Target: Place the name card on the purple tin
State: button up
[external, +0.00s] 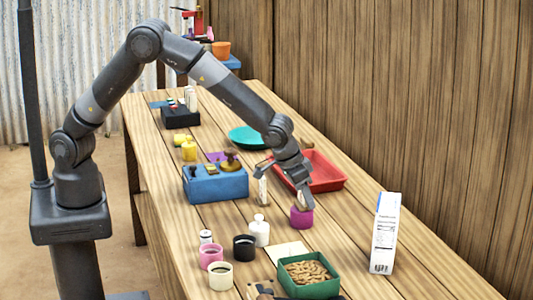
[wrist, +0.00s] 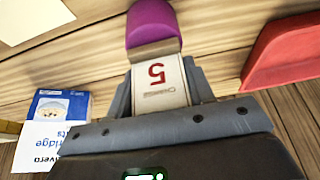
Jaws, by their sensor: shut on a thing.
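My gripper (external: 284,198) is low over the right part of the table, just above the purple tin (external: 301,217). The purple tin (wrist: 150,22) shows just beyond the card's far end. I cannot tell whether card and tin touch. In the external view the card is not clearly distinguishable from the fingers.
A red tray (external: 325,180) lies close behind the tin. A white bottle (external: 259,231), a black cup (external: 244,247) and a blue box (external: 215,185) stand to the left. A tall carton (external: 385,234) stands to the right. A green crate (external: 328,287) is in front.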

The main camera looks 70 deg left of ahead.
jog(key=shift+f, duration=0.1)
jog(key=o, duration=1)
jog(key=shift+c, duration=0.2)
